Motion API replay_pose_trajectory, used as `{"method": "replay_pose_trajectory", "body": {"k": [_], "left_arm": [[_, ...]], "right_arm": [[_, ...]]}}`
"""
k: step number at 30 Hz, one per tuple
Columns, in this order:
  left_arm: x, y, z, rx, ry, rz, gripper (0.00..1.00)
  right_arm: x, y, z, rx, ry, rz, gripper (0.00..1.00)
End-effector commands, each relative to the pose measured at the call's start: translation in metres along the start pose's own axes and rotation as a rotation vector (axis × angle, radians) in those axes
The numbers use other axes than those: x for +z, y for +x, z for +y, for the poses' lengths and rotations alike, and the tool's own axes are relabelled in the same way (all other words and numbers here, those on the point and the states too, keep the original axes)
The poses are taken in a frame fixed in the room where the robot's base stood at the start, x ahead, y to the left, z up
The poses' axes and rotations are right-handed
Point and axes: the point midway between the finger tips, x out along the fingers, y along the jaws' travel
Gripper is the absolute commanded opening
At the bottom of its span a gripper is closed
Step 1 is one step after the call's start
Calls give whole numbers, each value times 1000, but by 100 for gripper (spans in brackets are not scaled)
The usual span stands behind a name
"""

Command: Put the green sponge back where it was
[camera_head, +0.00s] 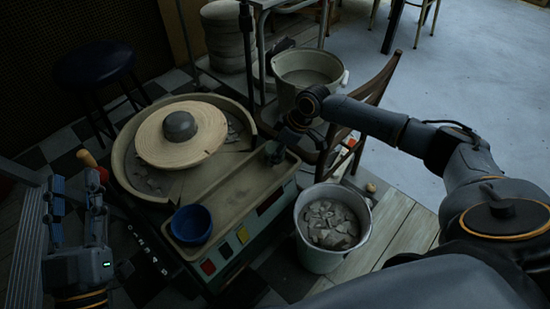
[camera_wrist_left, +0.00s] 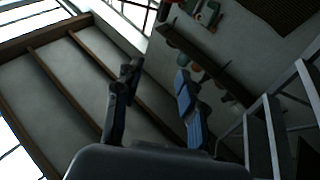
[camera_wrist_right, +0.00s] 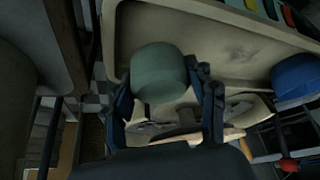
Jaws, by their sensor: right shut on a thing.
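The green sponge (camera_wrist_right: 160,72), a short rounded block, sits between the fingertips of my right gripper (camera_wrist_right: 165,88) in the right wrist view. That gripper is shut on it. In the head view my right gripper (camera_head: 276,152) is at the far right end of the wheel's beige tray (camera_head: 243,190); the sponge is hard to make out there. I cannot tell whether the sponge touches the tray. My left gripper (camera_head: 78,195) is raised at the left of the wheel, its fingers apart and empty in the left wrist view (camera_wrist_left: 155,80).
A blue bowl (camera_head: 192,225) stands on the tray's near end. The pottery wheel (camera_head: 155,140) carries a grey lump (camera_head: 180,126). A bucket of clay scraps (camera_head: 333,255) stands right of the wheel, with another bucket (camera_head: 307,68) and a wooden chair (camera_head: 378,88) behind.

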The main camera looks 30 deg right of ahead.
Motion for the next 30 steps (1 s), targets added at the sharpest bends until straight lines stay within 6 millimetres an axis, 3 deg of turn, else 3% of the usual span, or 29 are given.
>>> {"method": "replay_pose_trajectory", "body": {"k": [12, 26, 27, 30], "left_arm": [[-67, -16, 8, 17, -18, 404, 40], [-72, -18, 8, 18, -19, 426, 40], [-72, -18, 8, 18, -19, 425, 40], [-72, -18, 8, 18, -19, 425, 40]], "right_arm": [[13, 28, 0, 0, 1, -1, 31], [14, 31, 0, -1, 1, 0, 31], [14, 31, 0, -1, 1, 0, 63], [14, 31, 0, -1, 1, 0, 66]]}}
